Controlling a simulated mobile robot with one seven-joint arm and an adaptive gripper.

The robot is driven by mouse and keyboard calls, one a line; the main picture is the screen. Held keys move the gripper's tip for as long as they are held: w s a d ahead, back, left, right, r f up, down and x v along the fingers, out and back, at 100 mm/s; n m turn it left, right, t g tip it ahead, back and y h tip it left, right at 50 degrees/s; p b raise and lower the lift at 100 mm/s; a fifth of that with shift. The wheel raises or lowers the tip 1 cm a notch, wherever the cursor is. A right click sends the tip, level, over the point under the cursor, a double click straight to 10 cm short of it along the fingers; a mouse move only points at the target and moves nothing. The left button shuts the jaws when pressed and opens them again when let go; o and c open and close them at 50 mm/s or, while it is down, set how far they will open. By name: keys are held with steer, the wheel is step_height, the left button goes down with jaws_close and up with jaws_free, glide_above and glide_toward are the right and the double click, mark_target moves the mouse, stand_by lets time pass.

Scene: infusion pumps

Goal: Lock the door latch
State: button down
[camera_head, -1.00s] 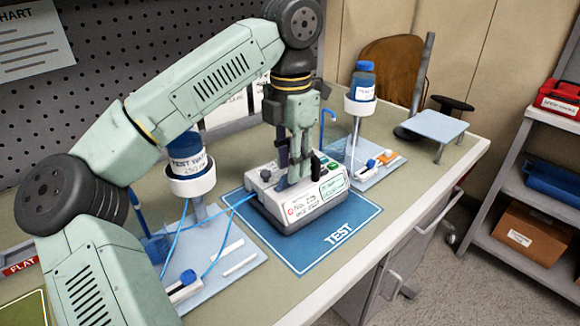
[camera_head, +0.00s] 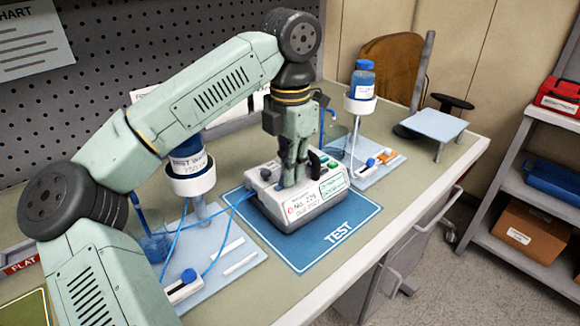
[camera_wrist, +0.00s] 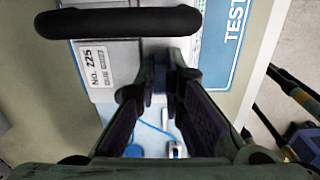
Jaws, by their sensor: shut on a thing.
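The infusion pump (camera_head: 312,214) is a pale box with a label and a green button, standing on the blue TEST mat (camera_head: 316,258). My gripper (camera_head: 291,180) points down onto the pump's top and is shut. In the wrist view its fingertips (camera_wrist: 160,82) meet at the pump's edge, next to the No. 225 label (camera_wrist: 95,66). They are shut on the door latch, which the fingers almost wholly hide. The latch's angle cannot be told. The pump's black handle (camera_wrist: 118,22) crosses the top of the wrist view.
A bottle in a white holder (camera_head: 191,180) stands left of the pump, with blue tubing (camera_head: 212,243). Another bottle (camera_head: 363,80) stands behind on the right. A small raised platform (camera_head: 434,124) is at the far right. The bench's front edge is bare.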

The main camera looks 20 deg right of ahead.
steer(key=shift+m, duration=0.4)
steer(key=m, duration=0.3)
steer(key=shift+m, duration=0.4)
steer(key=m, duration=0.4)
steer(key=m+p, duration=0.1)
steer(key=m, duration=0.4)
steer(key=shift+s, duration=0.1)
steer(key=m, duration=0.4)
stand_by(0.5)
steer(key=c, duration=1.7)
jaws_free()
steer(key=shift+r, duration=0.1)
